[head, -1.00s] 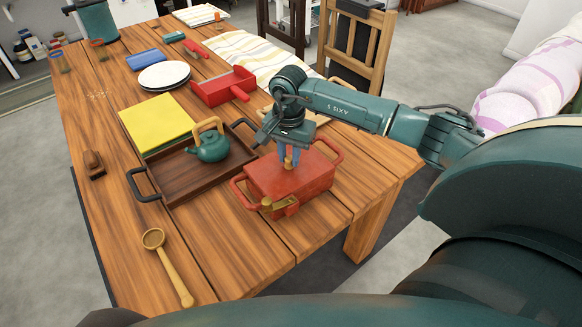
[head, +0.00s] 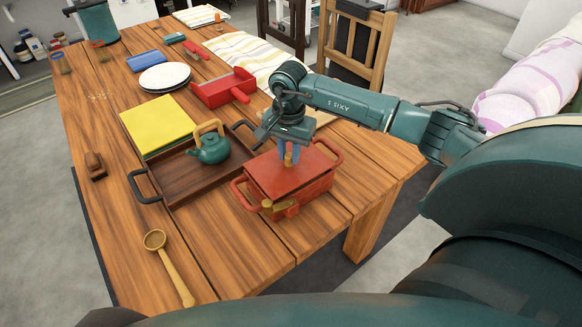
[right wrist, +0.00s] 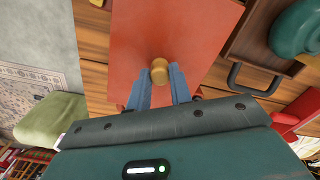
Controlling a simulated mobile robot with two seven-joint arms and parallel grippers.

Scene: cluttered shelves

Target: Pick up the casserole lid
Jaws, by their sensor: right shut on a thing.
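The casserole lid (head: 272,174) is a flat red rectangle with a small golden knob (right wrist: 159,72). My right gripper (head: 289,154) comes down from above with its blue fingers shut on the knob. In the right wrist view the knob sits between the two fingertips (right wrist: 160,80), with the lid's red top (right wrist: 195,35) behind it. The lid appears slightly raised over the red casserole (head: 318,190), which stands near the table's right front edge; any gap is hard to judge. My left gripper is not in view.
A dark wooden tray (head: 185,187) with a green teapot (head: 210,148) stands just left of the casserole. A red open box (head: 222,88) lies behind. A wooden ladle (head: 168,262) lies at front left. Bare tabletop (head: 235,240) is in front.

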